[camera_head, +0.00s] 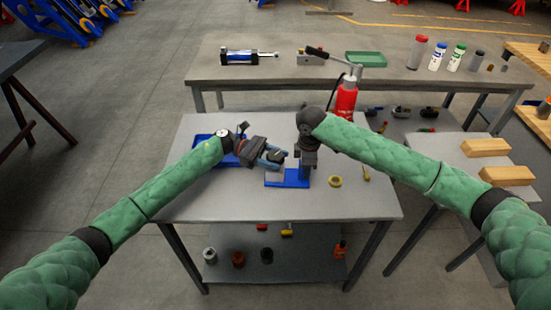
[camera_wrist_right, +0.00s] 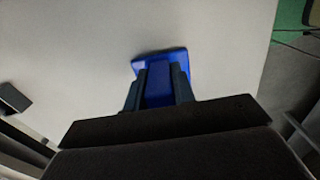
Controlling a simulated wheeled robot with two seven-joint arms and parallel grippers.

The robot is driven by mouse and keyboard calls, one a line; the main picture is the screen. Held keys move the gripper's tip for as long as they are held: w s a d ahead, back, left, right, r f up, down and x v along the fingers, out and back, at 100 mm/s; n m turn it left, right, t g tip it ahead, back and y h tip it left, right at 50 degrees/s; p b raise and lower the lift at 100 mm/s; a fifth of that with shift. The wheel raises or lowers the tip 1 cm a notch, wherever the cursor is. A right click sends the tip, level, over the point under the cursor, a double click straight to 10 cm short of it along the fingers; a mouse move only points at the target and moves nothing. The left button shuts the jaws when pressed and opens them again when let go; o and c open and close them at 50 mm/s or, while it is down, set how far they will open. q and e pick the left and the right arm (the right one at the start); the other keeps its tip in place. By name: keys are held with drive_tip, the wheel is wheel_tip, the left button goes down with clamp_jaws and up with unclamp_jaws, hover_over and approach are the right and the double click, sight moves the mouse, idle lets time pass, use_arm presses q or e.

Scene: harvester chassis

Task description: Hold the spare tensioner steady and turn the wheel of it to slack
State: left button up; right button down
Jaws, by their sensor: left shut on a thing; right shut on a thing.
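The spare tensioner (camera_head: 287,179) stands on the middle table, with a flat blue base and a blue upright. My right gripper (camera_head: 306,166) comes down from above and is shut on the blue upright. In the right wrist view its fingers (camera_wrist_right: 158,90) clasp the blue tensioner (camera_wrist_right: 160,88) from both sides, and part of the base shows beyond them. My left gripper (camera_head: 270,156) reaches in from the left and is shut at a dark round part, which looks like the wheel (camera_head: 277,156). The wheel is partly hidden by the fingers, so its turn angle cannot be told.
A blue tray (camera_head: 203,138) lies behind my left forearm. A yellow ring (camera_head: 335,182) and a small yellow piece (camera_head: 366,174) lie to the right. A red bottle jack (camera_head: 346,98) stands behind. The table's front (camera_head: 270,208) is clear.

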use_arm(q)
drive_tip(key=n+t+h, duration=0.1)
drive_tip(key=n+t, duration=0.2)
drive_tip(key=t, duration=0.1)
drive_tip(key=shift+s+f+t, duration=0.1)
drive_tip(key=shift+t, duration=0.3)
drive_tip(key=shift+n+t, duration=2)
drive_tip(key=shift+t, duration=1.3)
use_arm(e)
drive_tip(key=shift+a, duration=0.1)
use_arm(q)
drive_tip(key=o, duration=1)
drive_tip(key=shift+a, duration=0.1)
drive_tip(key=v, duration=1.1)
drive_tip(key=shift+a, duration=0.4)
